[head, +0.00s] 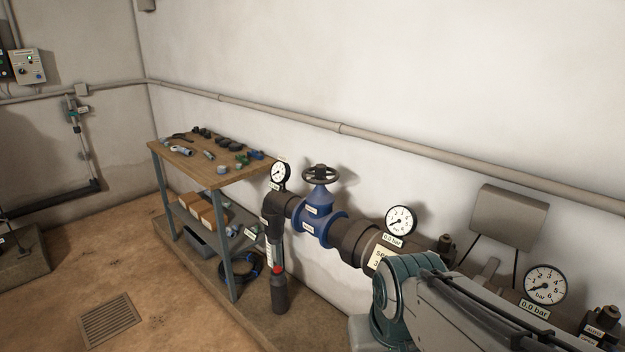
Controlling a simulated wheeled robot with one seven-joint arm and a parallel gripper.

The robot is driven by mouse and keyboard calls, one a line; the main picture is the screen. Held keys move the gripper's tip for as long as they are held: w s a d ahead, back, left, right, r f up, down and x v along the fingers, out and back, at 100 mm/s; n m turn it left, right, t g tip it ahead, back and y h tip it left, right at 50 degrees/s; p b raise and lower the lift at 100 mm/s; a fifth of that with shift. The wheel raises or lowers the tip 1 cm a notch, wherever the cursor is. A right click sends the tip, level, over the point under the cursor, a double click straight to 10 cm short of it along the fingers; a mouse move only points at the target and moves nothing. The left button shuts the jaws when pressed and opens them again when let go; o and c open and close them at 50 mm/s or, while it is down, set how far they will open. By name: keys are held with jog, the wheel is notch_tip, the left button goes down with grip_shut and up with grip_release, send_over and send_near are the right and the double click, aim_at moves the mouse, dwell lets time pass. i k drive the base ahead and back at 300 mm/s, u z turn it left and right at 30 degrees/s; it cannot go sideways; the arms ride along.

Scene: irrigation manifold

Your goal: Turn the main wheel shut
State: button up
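The main wheel is a dark spoked handwheel (321,173) on top of a blue valve (318,212) in the dark pipe run along the wall. It lies roughly level, and nothing touches it in the head view. I cannot tell from this view whether the valve is open or shut. My arm, grey and teal, reaches in at the lower right, to the right of the valve. My gripper is outside the view.
A workbench (215,165) with fittings stands left of the valve. Gauges (399,220) and (544,285) sit along the pipe; the right ones read 0.0 bar. A grey box (509,215) is on the wall. A floor drain (108,318) lies in open floor at lower left.

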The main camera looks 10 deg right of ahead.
aim_at(320, 169)
jog(key=z, duration=0.05)
jog(key=k, duration=0.8)
jog(key=u, duration=0.95)
jog(key=i, duration=2.15)
jog(key=z, duration=1.35)
jog(key=i, duration=0.5)
jog(key=z, duration=0.5)
